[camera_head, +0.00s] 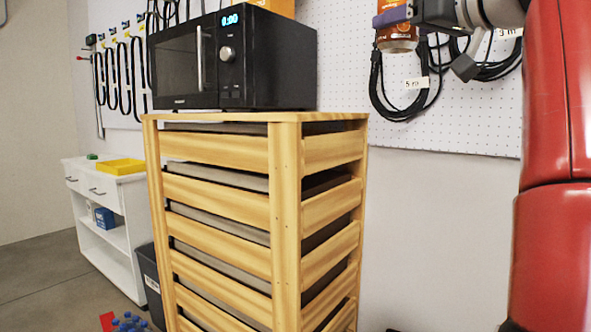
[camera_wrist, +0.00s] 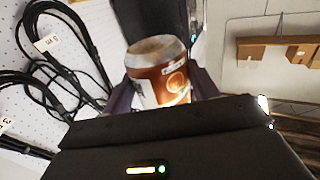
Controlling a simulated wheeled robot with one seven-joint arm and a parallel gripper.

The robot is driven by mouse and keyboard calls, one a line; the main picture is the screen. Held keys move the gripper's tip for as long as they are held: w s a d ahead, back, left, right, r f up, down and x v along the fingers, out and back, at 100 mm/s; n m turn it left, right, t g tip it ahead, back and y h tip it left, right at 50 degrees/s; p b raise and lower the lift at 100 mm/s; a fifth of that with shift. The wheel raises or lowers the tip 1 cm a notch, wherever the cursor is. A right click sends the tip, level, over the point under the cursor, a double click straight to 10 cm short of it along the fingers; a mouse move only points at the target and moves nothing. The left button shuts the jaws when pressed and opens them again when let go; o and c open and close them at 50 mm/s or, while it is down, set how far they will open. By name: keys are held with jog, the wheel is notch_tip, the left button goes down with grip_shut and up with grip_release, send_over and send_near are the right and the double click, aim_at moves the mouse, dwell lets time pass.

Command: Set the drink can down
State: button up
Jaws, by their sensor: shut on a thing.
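An orange-brown drink can (camera_head: 396,38) shows at the top of the head view, held up in the air to the right of the microwave. My gripper (camera_head: 390,17) is shut on it, with a purple finger across its side. In the wrist view the can (camera_wrist: 160,75) sits between the two dark purple fingers (camera_wrist: 162,98), its pale round end towards the top of the picture. The can's upper part is cut off by the top edge of the head view.
A black microwave (camera_head: 230,60) stands on a wooden slatted rack (camera_head: 285,118), covering most of its top. Coiled black cables (camera_head: 400,100) hang on the pegboard behind the can. A white cabinet (camera_head: 95,190) with a yellow tray (camera_head: 120,167) stands at left.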

jog(key=w+d+f+m+t+h, duration=0.1)
jog(key=w+d+f+m+h, duration=0.15)
jog(key=w+d+f, duration=0.45)
jog(key=w+d+f+m+t+h, duration=0.15)
jog(key=w+d+f+h, duration=0.3)
jog(key=w, duration=0.45)
jog(key=w+d+f+m+g+h, duration=0.1)
jog(key=w+d+f+m+h, duration=0.15)
jog(key=f, duration=0.75)
jog(key=w+d+f+m+h, duration=0.2)
jog(key=w+d+f+h, duration=0.15)
jog(key=f, duration=0.65)
jog(key=w+d+f+m+g+h, duration=0.1)
jog(key=w+d+f+m+h, duration=0.2)
jog(key=f, duration=0.7)
jog(key=a+f+n, duration=0.1)
jog(key=a+f, duration=0.4)
jog(key=f, duration=0.7)
jog(key=s+a+f+n+t+y, duration=0.1)
jog(key=s+a+f+n+y, duration=0.1)
jog(key=s+a+f+y, duration=0.45)
jog(key=s+a+f+n+t+y, duration=0.1)
jog(key=s+a+f+n, duration=0.2)
jog(key=a+f, duration=0.7)
jog(key=s+f, duration=0.6)
jog(key=f, duration=0.6)
jog(key=shift+s+a+f, duration=0.15)
jog(key=shift+s+a, duration=0.15)
jog(key=shift+a, duration=0.1)
